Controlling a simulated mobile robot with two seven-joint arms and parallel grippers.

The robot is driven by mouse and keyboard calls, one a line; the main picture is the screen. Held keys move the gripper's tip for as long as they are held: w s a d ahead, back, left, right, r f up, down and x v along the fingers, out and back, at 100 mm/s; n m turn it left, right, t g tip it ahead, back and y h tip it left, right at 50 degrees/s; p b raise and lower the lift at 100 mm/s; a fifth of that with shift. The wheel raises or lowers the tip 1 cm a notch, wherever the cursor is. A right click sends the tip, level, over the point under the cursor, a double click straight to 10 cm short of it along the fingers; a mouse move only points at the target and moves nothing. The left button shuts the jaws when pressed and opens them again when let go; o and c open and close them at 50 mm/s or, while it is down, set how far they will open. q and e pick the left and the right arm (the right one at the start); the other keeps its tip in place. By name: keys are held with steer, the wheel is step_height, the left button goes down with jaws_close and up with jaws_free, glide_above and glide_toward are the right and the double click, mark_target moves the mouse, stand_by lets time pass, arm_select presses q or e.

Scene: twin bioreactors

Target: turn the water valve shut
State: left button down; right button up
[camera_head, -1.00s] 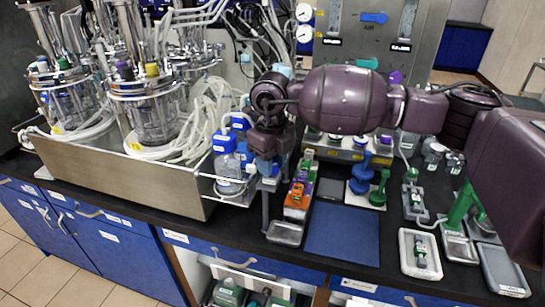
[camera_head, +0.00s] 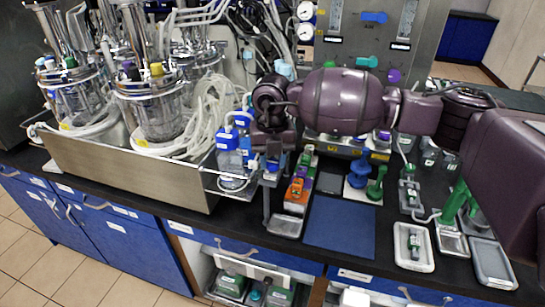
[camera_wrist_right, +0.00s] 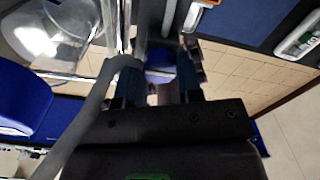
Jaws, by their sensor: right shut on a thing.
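My right gripper (camera_head: 270,168) points down beside the right end of the steel tray, at the front part of the bench. In the right wrist view its two dark fingers (camera_wrist_right: 160,88) are closed around a small blue piece (camera_wrist_right: 160,66), which looks like the water valve's handle. A grey pipe or post beside it runs down past the fingers. In the head view my wrist and fingers hide most of the valve, so I cannot tell the handle's angle. My left gripper is not in view.
Blue-capped bottles (camera_head: 228,140) in a wire rack stand close to the left of the gripper. An orange device (camera_head: 297,190) stands close to the right. A blue mat (camera_head: 341,222) lies clear further right. Glass bioreactors (camera_head: 150,100) stand in the steel tray (camera_head: 130,170).

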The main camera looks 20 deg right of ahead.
mark_target(273, 161)
steer(key=shift+w+r, duration=0.1)
steer(key=shift+r, duration=0.05)
stand_by(0.3)
steer(key=o, duration=0.9)
step_height(273, 161, up, 11)
steer(key=shift+f, duration=0.15)
